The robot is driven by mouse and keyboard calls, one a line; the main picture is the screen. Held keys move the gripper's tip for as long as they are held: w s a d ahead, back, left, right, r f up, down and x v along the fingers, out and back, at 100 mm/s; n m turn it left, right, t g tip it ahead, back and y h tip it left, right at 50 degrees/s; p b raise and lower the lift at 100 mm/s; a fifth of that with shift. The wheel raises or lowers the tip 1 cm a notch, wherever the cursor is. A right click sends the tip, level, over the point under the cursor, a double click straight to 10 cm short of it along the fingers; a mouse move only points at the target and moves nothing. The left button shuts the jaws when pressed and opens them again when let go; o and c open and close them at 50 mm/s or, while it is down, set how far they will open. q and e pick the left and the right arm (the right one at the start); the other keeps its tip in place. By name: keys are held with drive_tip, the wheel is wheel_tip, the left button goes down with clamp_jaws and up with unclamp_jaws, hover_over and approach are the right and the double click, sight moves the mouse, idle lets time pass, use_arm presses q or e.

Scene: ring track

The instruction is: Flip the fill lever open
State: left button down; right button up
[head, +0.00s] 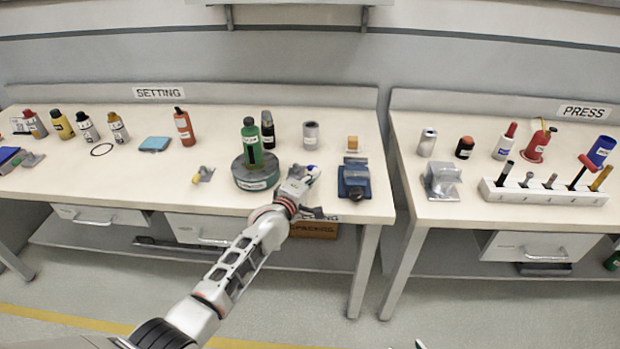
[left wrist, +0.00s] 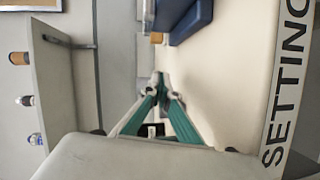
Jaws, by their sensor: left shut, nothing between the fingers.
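I cannot tell for sure which part is the fill lever. A small fitting with a yellow end (head: 197,178) on a grey plate lies on the setting bench, left of the round green drum (head: 256,181). A small blue-and-white piece (head: 314,171) shows right beside my left gripper (head: 300,183). My left gripper is over the bench's front part, between the drum and a blue block. In the left wrist view its teal fingers (left wrist: 160,84) meet at the tips with nothing between them. A sliver at the bottom edge of the head view may be my right gripper (head: 420,344).
A green bottle (head: 252,142) stands on the drum. The blue block (head: 366,180) with a dark round part sits right of my gripper; blue also shows in the left wrist view (left wrist: 190,20). A grey cup (head: 311,135) stands behind. The press bench (head: 402,130) is across a gap.

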use_arm(q)
drive_tip(key=shift+w+d, duration=0.3)
drive_tip(key=shift+w, duration=0.05)
drive_tip(key=shift+w+r, duration=0.1)
use_arm(e)
drive_tip(key=shift+s+f, duration=0.1)
drive_tip(key=shift+f, duration=0.1)
use_arm(q)
drive_tip(key=shift+d, duration=0.1)
use_arm(e)
drive_tip(key=shift+r, duration=0.15)
